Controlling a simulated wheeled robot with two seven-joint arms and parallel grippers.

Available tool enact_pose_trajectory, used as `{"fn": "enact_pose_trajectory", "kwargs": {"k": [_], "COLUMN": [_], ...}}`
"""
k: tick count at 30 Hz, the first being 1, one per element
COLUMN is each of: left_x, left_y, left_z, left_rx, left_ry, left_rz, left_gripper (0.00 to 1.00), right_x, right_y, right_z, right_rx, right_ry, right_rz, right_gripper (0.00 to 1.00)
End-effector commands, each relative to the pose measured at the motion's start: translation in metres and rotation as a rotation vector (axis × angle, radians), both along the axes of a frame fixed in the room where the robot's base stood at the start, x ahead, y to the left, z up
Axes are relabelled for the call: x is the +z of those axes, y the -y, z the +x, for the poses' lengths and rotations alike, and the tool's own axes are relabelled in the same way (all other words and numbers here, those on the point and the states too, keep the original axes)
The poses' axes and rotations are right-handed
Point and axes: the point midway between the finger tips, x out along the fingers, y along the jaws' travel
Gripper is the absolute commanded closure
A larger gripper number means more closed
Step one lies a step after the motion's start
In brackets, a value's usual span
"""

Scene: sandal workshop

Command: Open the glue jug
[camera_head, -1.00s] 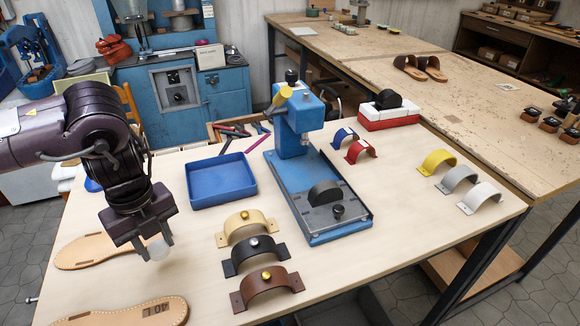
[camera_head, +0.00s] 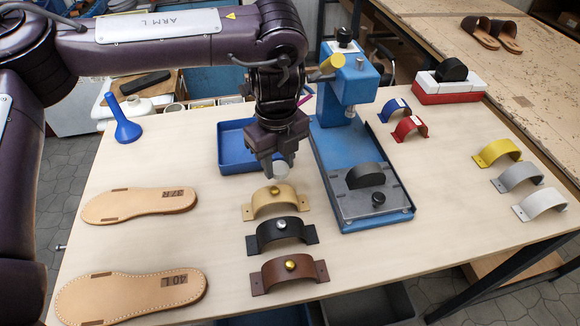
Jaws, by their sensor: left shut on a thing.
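My left gripper (camera_head: 272,163) is shut on a small whitish round piece (camera_head: 281,172), which may be a cap. It holds this piece above the table, between the blue tray (camera_head: 230,158) and the tan strap (camera_head: 273,205). My right gripper is not in view.
Two tan soles (camera_head: 140,204) lie at the left front. Black (camera_head: 281,232) and brown (camera_head: 289,272) straps lie below the tan one. A blue press (camera_head: 345,110) stands right of my gripper. More coloured straps (camera_head: 497,152) lie at the right. The table between soles and straps is clear.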

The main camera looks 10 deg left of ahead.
Motion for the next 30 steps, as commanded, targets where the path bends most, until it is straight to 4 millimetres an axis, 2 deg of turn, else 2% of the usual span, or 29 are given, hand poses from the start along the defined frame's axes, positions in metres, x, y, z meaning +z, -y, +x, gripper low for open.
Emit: {"fn": "enact_pose_trajectory", "kwargs": {"k": [3,6,15,26,27,30], "left_x": [0.002,0.0,-0.033,-0.039,-0.038,-0.038], "left_y": [0.016,0.02,0.02,0.02,0.02,0.02], "left_z": [0.007,0.009,0.008,0.008,0.009,0.009], "left_rx": [0.0,0.001,0.001,0.001,0.001,0.001], "left_ry": [0.0,0.0,0.0,0.001,0.001,0.001], "left_rz": [0.001,0.001,0.001,0.001,0.001,0.001], "left_gripper": [0.93,0.93,0.93,0.93,0.62,0.49], "right_x": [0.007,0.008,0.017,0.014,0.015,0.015], "right_y": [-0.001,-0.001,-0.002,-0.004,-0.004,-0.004], "right_z": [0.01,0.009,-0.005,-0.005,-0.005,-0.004], "right_rx": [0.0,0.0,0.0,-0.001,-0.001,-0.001], "right_ry": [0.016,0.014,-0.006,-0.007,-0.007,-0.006], "right_rz": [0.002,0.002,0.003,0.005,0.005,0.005], "right_gripper": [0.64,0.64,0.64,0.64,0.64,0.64]}}
